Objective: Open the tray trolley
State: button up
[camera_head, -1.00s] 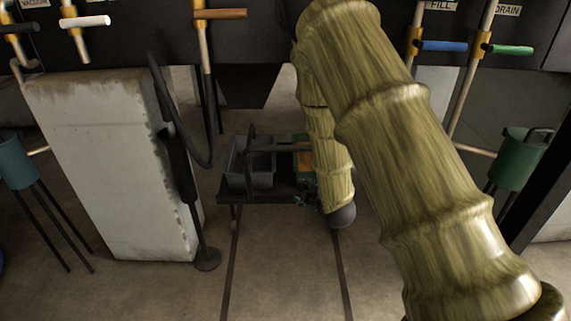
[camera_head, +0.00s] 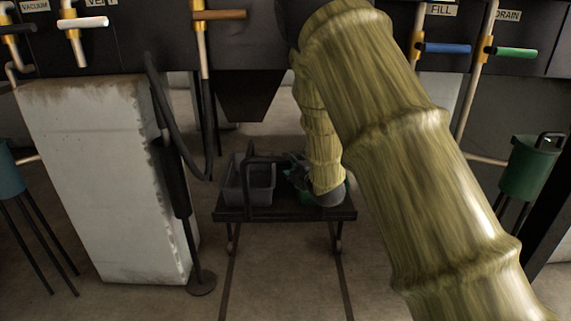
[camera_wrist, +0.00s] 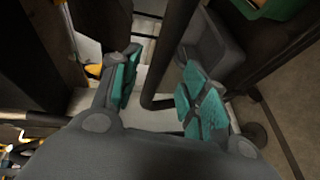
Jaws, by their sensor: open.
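The tray trolley (camera_head: 285,214) is a low dark flat cart in the middle of the head view. Its black handle (camera_head: 250,165) stands up as a bent bar at the front. A grey bin (camera_head: 262,190) and a partly hidden green container (camera_head: 347,187) sit on it. My gripper (camera_head: 297,165) is over the trolley's right half, mostly hidden by my arm. In the wrist view my gripper (camera_wrist: 162,62) is open, with teal pads. A dark bent bar (camera_wrist: 170,55), seemingly the handle, shows between the fingers; I cannot tell whether they touch it.
Two rails run along the floor toward me under the trolley. A pale concrete block (camera_head: 105,180) and a black stand (camera_head: 185,200) are on the left. Green (camera_head: 529,168) and blue (camera_head: 12,170) buckets stand at the sides. Valve handles line the top. The floor in front is clear.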

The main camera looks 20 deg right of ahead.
aim_at(287, 161)
jog(key=shift+b+x, duration=0.65)
jog(key=shift+x, duration=2.2)
grip_shut()
